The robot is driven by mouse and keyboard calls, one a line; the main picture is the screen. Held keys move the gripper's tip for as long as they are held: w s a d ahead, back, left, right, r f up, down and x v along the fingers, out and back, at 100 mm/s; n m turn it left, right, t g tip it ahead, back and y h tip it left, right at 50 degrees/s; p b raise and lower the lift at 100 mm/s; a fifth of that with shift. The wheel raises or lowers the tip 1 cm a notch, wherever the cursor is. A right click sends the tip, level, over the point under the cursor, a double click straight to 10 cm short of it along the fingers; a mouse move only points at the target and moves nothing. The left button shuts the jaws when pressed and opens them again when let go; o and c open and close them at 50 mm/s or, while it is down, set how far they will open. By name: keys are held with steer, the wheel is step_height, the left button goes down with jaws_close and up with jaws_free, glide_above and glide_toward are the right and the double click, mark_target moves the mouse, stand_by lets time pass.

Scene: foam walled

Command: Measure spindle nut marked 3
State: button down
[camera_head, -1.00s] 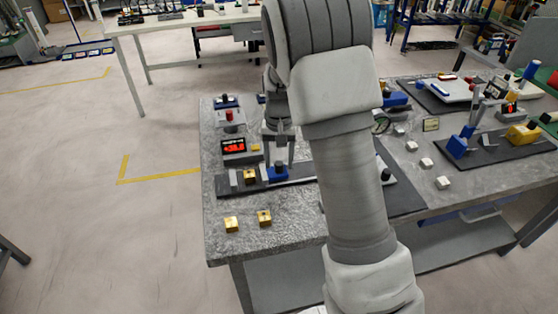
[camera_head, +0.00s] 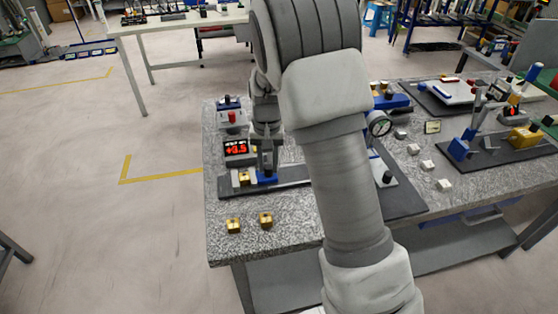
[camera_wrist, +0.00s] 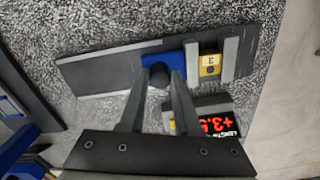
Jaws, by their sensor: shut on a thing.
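The brass nut marked 3 (camera_wrist: 210,66) sits on a dark gauge rail (camera_wrist: 100,73) between two upright grey jaws, a left one (camera_wrist: 192,65) and a right one (camera_wrist: 230,62). It appears to touch both. The nut also shows in the head view (camera_head: 244,178), partly hidden. A blue slide (camera_wrist: 170,58) with a black knob (camera_wrist: 159,78) stands against one jaw. My gripper (camera_wrist: 161,74) is shut on the knob, with a finger on each side. In the head view my gripper (camera_head: 267,170) is over the blue slide (camera_head: 266,180). The red display (camera_head: 236,148) reads about +3.5.
Two more brass nuts, one left (camera_head: 233,225) and one right (camera_head: 265,219), lie near the table's front edge. A fixture with a red knob (camera_head: 231,117) stands behind the display. A dial gauge (camera_head: 379,124) and several white blocks (camera_head: 427,165) are right of my arm.

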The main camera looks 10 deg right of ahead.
steer(key=shift+a, duration=0.2)
steer(key=c, duration=0.6)
jaws_free()
steer(key=shift+r, duration=0.1)
step_height(320, 180, up, 17)
steer(key=shift+r+p, duration=0.1)
steer(key=shift+p, duration=0.8)
